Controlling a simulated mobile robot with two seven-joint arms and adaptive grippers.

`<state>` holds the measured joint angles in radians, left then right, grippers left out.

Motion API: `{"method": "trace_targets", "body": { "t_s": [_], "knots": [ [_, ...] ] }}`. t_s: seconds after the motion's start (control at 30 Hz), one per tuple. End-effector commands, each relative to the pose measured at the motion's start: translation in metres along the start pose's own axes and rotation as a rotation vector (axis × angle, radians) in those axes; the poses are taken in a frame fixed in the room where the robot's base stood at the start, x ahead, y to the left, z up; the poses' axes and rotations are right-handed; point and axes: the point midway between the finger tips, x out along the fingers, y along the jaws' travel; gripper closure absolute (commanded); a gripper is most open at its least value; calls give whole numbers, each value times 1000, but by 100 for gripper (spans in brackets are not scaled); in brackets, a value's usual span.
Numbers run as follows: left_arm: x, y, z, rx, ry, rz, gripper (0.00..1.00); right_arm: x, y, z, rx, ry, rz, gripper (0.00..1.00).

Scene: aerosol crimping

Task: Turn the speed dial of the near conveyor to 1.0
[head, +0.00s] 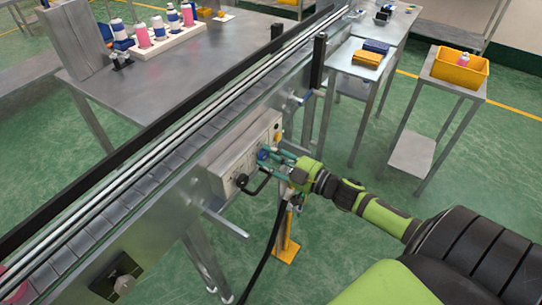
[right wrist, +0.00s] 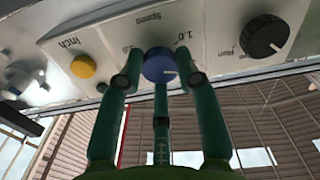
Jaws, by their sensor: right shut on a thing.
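The near conveyor (head: 150,185) runs diagonally, with a pale control box (head: 232,160) on its side. In the right wrist view, the blue speed dial (right wrist: 158,64) sits on the panel below the word "Speed". The "1.0" label (right wrist: 181,37) is to its upper right, and a short white mark shows on the dial's right side. My right gripper (head: 268,157) is at the panel. Its green fingers, also in the right wrist view (right wrist: 159,75), are shut around the dial. My left gripper is not in view.
A yellow "Inch" button (right wrist: 83,66) and a black selector knob (right wrist: 265,36) flank the dial. A side table holds a yellow bin (head: 460,68). Green floor beside the conveyor is open.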

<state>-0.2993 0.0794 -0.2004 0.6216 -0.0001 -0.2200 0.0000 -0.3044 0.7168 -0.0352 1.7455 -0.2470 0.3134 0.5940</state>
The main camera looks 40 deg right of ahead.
Motion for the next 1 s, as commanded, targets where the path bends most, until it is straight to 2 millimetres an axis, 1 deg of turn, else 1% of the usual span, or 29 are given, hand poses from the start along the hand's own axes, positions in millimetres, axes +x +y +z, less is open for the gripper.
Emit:
{"method": "trace_targets", "body": {
  "t_s": [0.2,0.6,0.8,1.0],
  "knots": [
    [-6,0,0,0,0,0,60,0,0,-1,-188,2,-1,98],
    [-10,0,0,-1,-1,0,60,0,-1,0,-563,2,0,98],
    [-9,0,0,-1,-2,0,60,0,-1,0,-716,2,0,98],
    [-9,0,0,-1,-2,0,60,0,-1,0,-824,2,-1,98]
  ]
}}
